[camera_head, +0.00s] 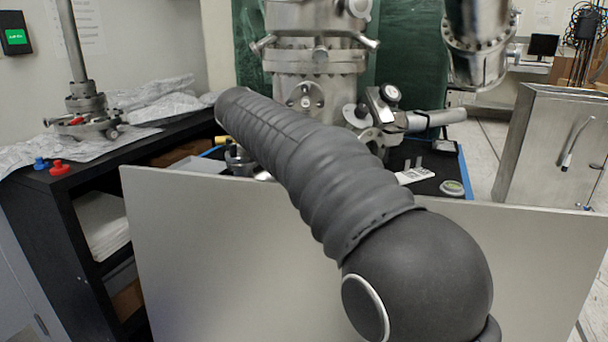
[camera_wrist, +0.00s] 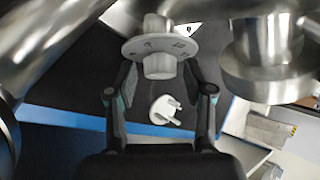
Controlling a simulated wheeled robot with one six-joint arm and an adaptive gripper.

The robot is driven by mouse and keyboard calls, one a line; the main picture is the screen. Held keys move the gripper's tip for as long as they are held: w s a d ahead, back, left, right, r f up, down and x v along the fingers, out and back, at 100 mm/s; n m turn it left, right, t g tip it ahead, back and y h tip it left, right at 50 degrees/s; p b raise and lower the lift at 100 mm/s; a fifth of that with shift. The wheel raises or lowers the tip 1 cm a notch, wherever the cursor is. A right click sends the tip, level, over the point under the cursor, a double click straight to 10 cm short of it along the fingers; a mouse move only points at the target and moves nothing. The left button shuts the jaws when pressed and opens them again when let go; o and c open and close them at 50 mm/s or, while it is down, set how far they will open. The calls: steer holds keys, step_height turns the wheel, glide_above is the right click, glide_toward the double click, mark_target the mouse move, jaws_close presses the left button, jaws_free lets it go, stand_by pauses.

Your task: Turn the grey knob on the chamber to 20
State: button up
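The grey knob (camera_wrist: 159,66) shows in the wrist view, with a round stub in front of a pale disc dial (camera_wrist: 150,46) that carries dark marks. The marks are too small and blurred to read surely. My gripper (camera_wrist: 159,72) is open, with one finger on each side of the knob. A gap seems to show between the fingers and the stub. In the head view the steel chamber (camera_head: 318,55) stands at the back. My arm crosses in front of it, hiding my gripper, and I cannot pick out the knob there.
A white pronged piece (camera_wrist: 165,109) lies below the knob in the wrist view. A steel flange (camera_wrist: 265,60) is close on the right. In the head view a grey panel (camera_head: 210,250) stands before the chamber. A black shelf (camera_head: 75,205) is at left, a metal cabinet (camera_head: 540,150) at right.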

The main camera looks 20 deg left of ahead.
jaws_close()
steer(key=shift+d+r+m+g+y, duration=0.15)
steer(key=shift+m+g+y, duration=0.35)
steer(key=shift+m+y, duration=0.45)
steer(key=shift+o, duration=2)
jaws_free()
steer(key=v, duration=1.2)
